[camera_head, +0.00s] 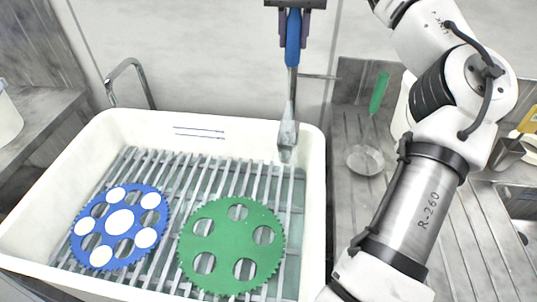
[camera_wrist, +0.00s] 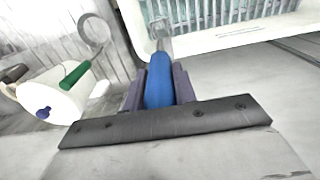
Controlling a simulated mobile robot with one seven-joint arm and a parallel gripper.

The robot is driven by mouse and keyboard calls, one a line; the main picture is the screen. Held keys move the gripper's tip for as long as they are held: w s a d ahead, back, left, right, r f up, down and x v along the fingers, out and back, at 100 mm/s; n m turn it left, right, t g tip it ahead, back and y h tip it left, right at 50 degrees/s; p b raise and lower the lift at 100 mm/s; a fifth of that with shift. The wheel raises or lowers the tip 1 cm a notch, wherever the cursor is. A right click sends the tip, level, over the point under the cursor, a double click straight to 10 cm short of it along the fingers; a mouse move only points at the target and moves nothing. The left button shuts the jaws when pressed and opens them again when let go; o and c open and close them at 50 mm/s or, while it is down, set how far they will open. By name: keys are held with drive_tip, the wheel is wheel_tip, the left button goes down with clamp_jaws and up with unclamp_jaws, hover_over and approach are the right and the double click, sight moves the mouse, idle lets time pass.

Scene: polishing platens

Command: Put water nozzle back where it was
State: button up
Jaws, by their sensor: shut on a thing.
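The water nozzle has a blue handle (camera_head: 293,40) and a grey metal shaft that widens at its lower end. My gripper (camera_head: 294,10) is at the top of the head view, shut on the blue handle. The nozzle hangs nearly upright, with its metal end in front of the white basin's back right corner. I cannot tell whether that end touches the basin. In the wrist view, the blue handle (camera_wrist: 160,82) sits between the two dark fingers, and the metal end points away toward the basin.
The white basin (camera_head: 312,200) holds a slatted rack with a blue platen (camera_head: 120,222) bearing white discs and a green platen (camera_head: 232,243). A curved metal tap (camera_head: 130,68) stands behind it. A green-handled strainer (camera_head: 366,158) is at the right, near my arm.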

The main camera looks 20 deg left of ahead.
sight(292, 65)
wheel_tip(292, 65, down, 20)
drive_tip(key=p, duration=0.1)
drive_tip(key=shift+p, duration=0.35)
drive_tip(key=shift+f, duration=0.15)
drive_tip(key=o, duration=1)
wheel_tip(292, 65, up, 12)
drive_tip(key=shift+r+b, duration=0.2)
drive_tip(key=shift+b, duration=0.55)
